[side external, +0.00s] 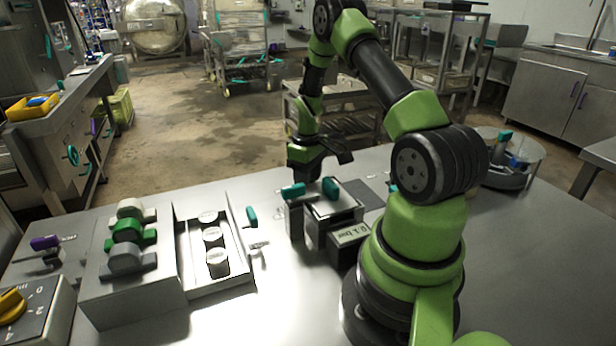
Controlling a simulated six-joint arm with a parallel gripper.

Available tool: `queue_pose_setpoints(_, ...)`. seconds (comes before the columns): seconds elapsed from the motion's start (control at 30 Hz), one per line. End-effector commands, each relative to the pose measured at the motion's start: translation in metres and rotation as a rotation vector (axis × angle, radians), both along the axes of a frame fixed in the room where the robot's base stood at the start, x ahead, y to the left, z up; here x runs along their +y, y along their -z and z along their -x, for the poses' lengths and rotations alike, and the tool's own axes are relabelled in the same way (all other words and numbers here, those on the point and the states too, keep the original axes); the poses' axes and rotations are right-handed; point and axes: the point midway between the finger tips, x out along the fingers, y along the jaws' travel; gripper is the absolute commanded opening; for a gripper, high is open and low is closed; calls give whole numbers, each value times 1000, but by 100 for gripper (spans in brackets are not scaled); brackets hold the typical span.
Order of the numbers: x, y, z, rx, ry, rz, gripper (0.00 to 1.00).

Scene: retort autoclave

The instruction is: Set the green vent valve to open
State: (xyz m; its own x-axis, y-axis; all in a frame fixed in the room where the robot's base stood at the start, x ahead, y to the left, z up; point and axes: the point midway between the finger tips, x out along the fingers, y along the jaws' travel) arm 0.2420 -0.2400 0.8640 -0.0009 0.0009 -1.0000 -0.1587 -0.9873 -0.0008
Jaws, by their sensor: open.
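A green valve knob (128,230) with a bar-like handle sits on a grey sloped box at the left, between a pale knob (130,208) and a grey knob (125,258). It looks like the vent valve, but I can read no label or open mark on it. My gripper (318,168) is open and empty. It is well to the right of the green knob and apart from it, above teal handles (293,191) on a small dark-and-metal fixture. The fingertips are partly hidden by its dark body.
A metal tray (188,287) with several white round lids lies right of the knob box. A yellow dial (12,304) and a purple-handled lever (45,243) are at the far left. A round clear-walled tub (533,158) stands at the back right. The front middle table is bare.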

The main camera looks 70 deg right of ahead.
Motion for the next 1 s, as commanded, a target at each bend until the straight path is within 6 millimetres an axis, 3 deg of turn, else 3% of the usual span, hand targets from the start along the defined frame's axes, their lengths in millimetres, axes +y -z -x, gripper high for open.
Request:
queue_pose_setpoints(0.5,-1,-87,0,-2,-1,3,42)
queue_pose_setpoints(1.0,2,-100,-1,-5,0,3,42)
